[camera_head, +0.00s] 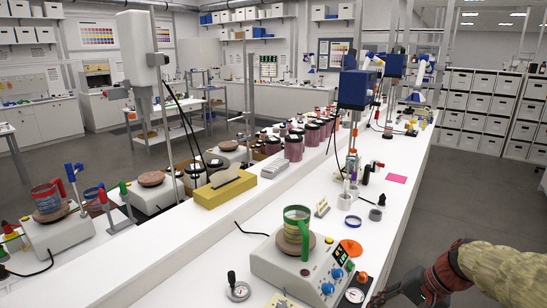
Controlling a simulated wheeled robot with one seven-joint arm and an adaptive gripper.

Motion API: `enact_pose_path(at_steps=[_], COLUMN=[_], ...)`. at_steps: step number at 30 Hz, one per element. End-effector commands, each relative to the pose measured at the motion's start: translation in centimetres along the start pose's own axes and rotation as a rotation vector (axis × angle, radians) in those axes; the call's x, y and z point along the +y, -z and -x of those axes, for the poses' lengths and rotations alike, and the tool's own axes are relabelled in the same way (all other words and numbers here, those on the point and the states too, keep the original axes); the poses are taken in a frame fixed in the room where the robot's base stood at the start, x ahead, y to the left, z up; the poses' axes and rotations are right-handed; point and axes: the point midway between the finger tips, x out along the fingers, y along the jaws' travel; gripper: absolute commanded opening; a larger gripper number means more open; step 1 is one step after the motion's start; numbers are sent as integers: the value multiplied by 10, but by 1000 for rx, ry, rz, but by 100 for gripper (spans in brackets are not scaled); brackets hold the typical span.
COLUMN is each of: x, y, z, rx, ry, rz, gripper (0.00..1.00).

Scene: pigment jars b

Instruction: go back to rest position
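My gripper (392,294) is at the bottom right of the head view, beside the right edge of the white bench (222,276). My arm reaches in from the right edge of the picture in a tan sleeve. The gripper's dark fingers point left and are partly cut off by the bottom edge. I cannot tell whether they are open or shut. I see no object held in them.
A hotplate (290,272) bearing a green-rimmed jar (297,226) stands near the bench's front. A dial gauge (357,294) lies close to the gripper. A pink sheet (396,178) and pigment jars (294,148) are farther back. Floor right of the bench is open.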

Motion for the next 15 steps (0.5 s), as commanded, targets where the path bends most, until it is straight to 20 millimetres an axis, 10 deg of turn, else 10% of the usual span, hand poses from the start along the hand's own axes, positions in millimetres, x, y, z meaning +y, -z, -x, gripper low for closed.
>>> enact_pose_path(at_steps=[15], x=[28], y=[-159], z=[52], rx=[257], ry=[-392], rz=[490], gripper=[40])
